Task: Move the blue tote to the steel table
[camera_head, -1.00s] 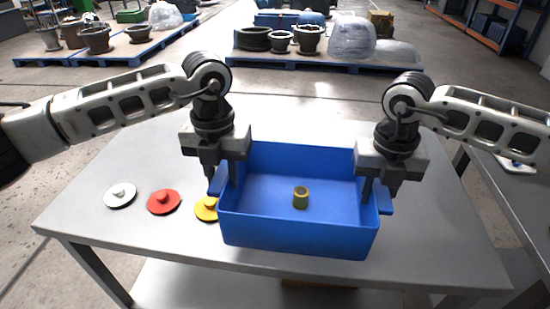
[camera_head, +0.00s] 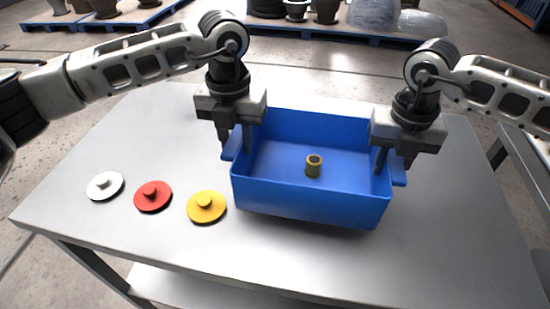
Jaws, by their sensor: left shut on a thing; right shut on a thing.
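The blue tote (camera_head: 310,203) is an open box with a tab on each short side. A small brass-coloured ring-like part (camera_head: 313,166) stands on its floor. My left gripper (camera_head: 236,147) is shut on the tote's left wall and tab. My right gripper (camera_head: 391,172) is shut on its right wall and tab. The tote is over a grey steel-looking table (camera_head: 140,235); whether its underside touches the top is hard to tell.
A white disc (camera_head: 105,186), a red disc (camera_head: 152,196) and a yellow disc (camera_head: 206,207), each with a knob, lie left of the tote. Another grey table (camera_head: 526,165) stands at the right edge. Blue pallets (camera_head: 330,38) with pots are behind. The front of the table is clear.

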